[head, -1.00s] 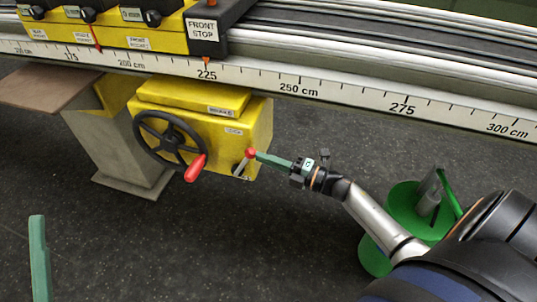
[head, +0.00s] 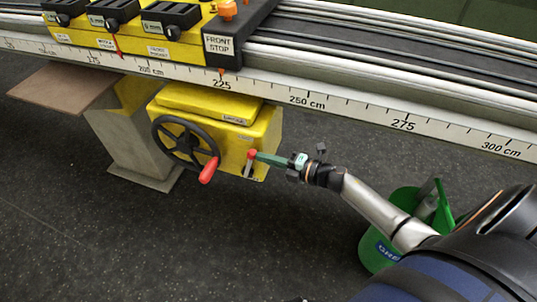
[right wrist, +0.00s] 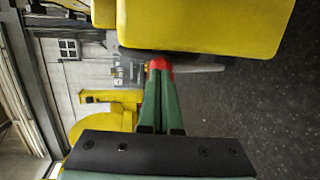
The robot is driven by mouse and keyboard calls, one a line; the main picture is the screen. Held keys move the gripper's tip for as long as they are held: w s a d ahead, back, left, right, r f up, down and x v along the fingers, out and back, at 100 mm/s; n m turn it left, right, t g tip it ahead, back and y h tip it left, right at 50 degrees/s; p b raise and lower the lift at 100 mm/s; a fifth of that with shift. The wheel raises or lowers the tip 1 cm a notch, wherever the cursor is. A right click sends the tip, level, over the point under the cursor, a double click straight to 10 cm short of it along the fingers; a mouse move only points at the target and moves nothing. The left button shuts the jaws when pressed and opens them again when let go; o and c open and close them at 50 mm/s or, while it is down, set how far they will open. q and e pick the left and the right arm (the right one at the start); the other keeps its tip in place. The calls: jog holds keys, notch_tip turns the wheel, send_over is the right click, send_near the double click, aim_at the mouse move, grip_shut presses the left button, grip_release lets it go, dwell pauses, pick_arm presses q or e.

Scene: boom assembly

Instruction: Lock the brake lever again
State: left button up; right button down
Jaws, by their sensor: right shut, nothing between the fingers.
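The brake lever (head: 249,164) is a short grey lever with a red knob on the front of the yellow gearbox (head: 232,135), near its right edge. It stands nearly upright, leaning slightly right at the top. My right gripper (head: 259,155) has green fingers that are shut, with their tips at the red knob. In the right wrist view the closed fingers (right wrist: 162,125) point at the red knob (right wrist: 159,65), which shows just beyond the tips. They look touching or very close; I cannot tell which. My left gripper is out of view.
A black handwheel (head: 184,143) with a red handle (head: 209,170) is left of the lever. A rail with a centimetre scale (head: 305,101) runs above the gearbox. A green bucket-like object (head: 378,251) stands on the floor below my right arm. The dark floor in front is clear.

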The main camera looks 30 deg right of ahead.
aim_at(254, 151)
jog(key=shift+w+a+r+g+h+p, duration=0.3)
jog(key=shift+w+a+r+g+p, duration=0.3)
jog(key=shift+p, duration=0.95)
jog(key=shift+w+a+p, duration=0.2)
jog(key=shift+w+p, duration=0.1)
jog(key=shift+p, duration=0.05)
jog(key=shift+w+a+r+p, duration=0.1)
jog(key=shift+w+a+p, duration=0.15)
jog(key=shift+w+p, duration=0.05)
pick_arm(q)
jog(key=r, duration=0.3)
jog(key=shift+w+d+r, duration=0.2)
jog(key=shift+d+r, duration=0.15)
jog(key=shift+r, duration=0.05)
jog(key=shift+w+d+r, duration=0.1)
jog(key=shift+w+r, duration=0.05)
pick_arm(e)
jog(key=shift+w+a+r, duration=0.15)
jog(key=shift+r, duration=0.1)
